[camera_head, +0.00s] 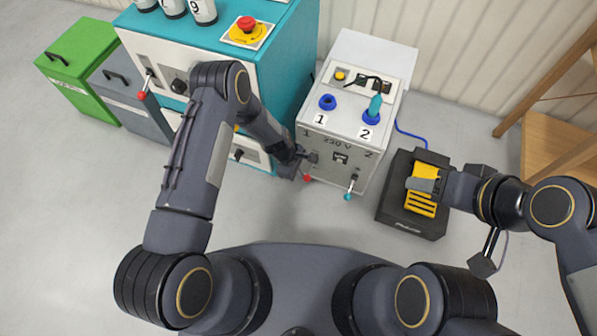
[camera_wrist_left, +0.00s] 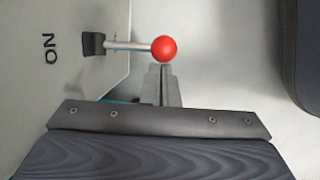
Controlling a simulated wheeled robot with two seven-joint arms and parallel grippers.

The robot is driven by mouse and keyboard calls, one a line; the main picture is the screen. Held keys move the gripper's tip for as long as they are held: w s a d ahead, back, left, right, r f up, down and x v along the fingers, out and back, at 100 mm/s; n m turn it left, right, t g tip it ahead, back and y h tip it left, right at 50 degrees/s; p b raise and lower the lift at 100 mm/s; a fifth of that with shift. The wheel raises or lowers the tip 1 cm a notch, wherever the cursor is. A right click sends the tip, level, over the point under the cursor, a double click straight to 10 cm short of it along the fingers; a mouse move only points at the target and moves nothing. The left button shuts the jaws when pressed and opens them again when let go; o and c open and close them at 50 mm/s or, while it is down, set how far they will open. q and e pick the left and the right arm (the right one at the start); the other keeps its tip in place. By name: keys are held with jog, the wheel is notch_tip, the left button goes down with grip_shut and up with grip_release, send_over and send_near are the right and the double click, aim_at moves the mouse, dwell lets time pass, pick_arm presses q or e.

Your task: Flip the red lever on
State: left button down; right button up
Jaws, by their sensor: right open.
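The white box (camera_head: 338,128) carries a red-knobbed lever (camera_head: 307,178) low on its front, left of a teal-knobbed lever (camera_head: 348,196). In the left wrist view the red lever (camera_wrist_left: 165,48) sticks straight out from the panel, and "ON" is printed beside its base. My left gripper (camera_head: 305,158) is at the box front by this lever. Its narrow fingers (camera_wrist_left: 163,85) look shut together, with nothing visible between them, just beside the red ball; contact is unclear. My right gripper (camera_head: 423,178) is open, over the yellow part of a black unit (camera_head: 408,222).
A teal machine (camera_head: 285,50) with another red-knobbed lever (camera_head: 142,95) and a red emergency button (camera_head: 247,23) stands left of the box. A green cabinet (camera_head: 78,65) is further left. A wooden shelf (camera_head: 545,145) stands at right. The floor in front is clear.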

pick_arm(q)
jog(key=shift+w+d+r, duration=0.15)
jog(key=shift+d+r, duration=0.1)
jog(key=shift+r, duration=0.4)
jog(key=shift+a, duration=0.1)
dwell(0.5)
jog(key=shift+r+p, duration=0.5)
jog(key=shift+r, duration=0.25)
jog(key=shift+a, duration=0.1)
jog(key=p+v, duration=0.2)
jog(key=v, duration=0.5)
jog(key=shift+r+p, duration=0.3)
jog(key=shift+r, duration=0.05)
jog(key=shift+a, duration=0.1)
